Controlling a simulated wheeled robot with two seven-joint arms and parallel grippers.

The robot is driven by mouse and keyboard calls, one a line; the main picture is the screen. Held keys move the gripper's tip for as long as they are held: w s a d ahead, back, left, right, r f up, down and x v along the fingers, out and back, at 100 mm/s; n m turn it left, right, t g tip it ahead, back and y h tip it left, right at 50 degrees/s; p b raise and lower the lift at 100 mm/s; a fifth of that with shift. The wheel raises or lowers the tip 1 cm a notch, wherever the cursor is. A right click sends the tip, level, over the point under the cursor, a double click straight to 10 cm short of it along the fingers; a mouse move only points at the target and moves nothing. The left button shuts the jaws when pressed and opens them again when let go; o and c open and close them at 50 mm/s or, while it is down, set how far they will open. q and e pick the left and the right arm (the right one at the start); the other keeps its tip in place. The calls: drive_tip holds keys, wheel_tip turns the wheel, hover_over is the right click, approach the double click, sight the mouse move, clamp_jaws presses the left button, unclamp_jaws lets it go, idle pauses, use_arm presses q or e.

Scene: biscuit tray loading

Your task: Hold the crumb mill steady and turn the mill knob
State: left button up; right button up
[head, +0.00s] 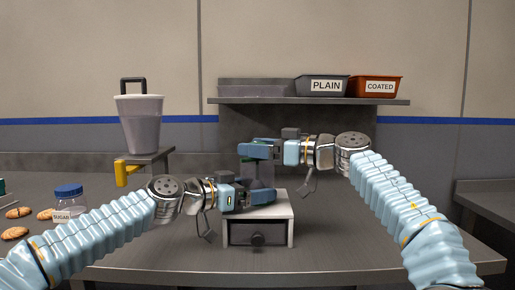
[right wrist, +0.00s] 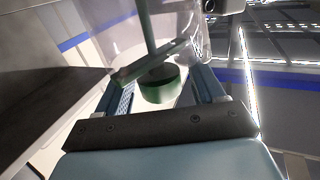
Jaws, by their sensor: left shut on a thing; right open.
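The crumb mill (head: 285,212) stands on the counter as a pale box with a dark round pull on its front. Its upper part is largely hidden behind my grippers. A green mill knob (right wrist: 160,86) hangs from a green bar and stem in the right wrist view.
A lidded grey hopper (head: 140,122) stands on a raised stand at the left, with a yellow lever (head: 121,172) below. A blue-lidded sugar jar (head: 69,203) and biscuits (head: 18,212) are at far left. A shelf (head: 300,101) holds PLAIN (head: 322,86) and COATED (head: 376,87) trays.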

drive_tip(key=c, duration=1)
drive_tip(key=shift+o, duration=0.2)
drive_tip(key=shift+a+t, duration=0.15)
drive_tip(key=shift+t, duration=0.15)
